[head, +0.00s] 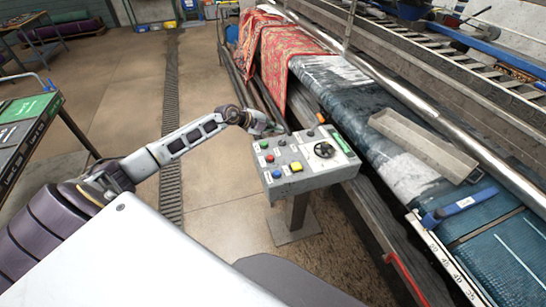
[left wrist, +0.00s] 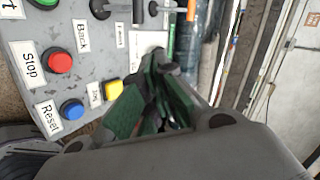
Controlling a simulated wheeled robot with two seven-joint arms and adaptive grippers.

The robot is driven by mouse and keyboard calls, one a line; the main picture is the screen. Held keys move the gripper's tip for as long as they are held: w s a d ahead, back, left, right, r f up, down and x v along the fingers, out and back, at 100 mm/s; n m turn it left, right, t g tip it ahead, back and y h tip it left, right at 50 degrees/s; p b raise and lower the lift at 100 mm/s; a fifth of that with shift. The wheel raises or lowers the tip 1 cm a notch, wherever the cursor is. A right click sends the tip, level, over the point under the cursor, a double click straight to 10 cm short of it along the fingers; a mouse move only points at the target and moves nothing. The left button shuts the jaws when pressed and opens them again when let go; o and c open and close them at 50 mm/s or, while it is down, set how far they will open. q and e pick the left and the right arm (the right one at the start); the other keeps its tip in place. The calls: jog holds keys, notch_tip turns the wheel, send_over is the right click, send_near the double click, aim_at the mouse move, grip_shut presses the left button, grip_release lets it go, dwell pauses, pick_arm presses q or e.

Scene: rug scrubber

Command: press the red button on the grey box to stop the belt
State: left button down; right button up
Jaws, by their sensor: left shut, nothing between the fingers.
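The grey box (head: 312,179) stands on a post beside the belt machine in the head view. Its red button (head: 270,158) is on the left side of the sloped top, between a green one and a blue one. In the left wrist view the red button (left wrist: 61,63) sits next to a "Stop" label and is uncovered. My left gripper (head: 272,129) is at the far left edge of the box, apart from the red button. Its green fingers (left wrist: 158,100) are shut and empty in the left wrist view. My right gripper is not in view.
A blue button (head: 276,174) labelled "Reset" and a yellow button (head: 296,167) lie near the red one. The wet belt (head: 350,90) carries a red rug (head: 285,50). Floor left of the box is clear.

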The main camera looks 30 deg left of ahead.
pick_arm(q)
jog(key=shift+s+a+f+n+g+y, duration=0.2)
jog(key=shift+s+f+n+g, duration=0.4)
jog(key=shift+n, duration=0.75)
jog(key=shift+s+a+f+n+g+y, duration=0.1)
jog(key=shift+s+f+n+g+y, duration=0.15)
jog(key=shift+s+f+n, duration=0.85)
jog(key=shift+w+r+n, duration=0.2)
jog(key=shift+w+n, duration=0.05)
jog(key=shift+w, duration=0.15)
jog(key=shift+f, duration=0.2)
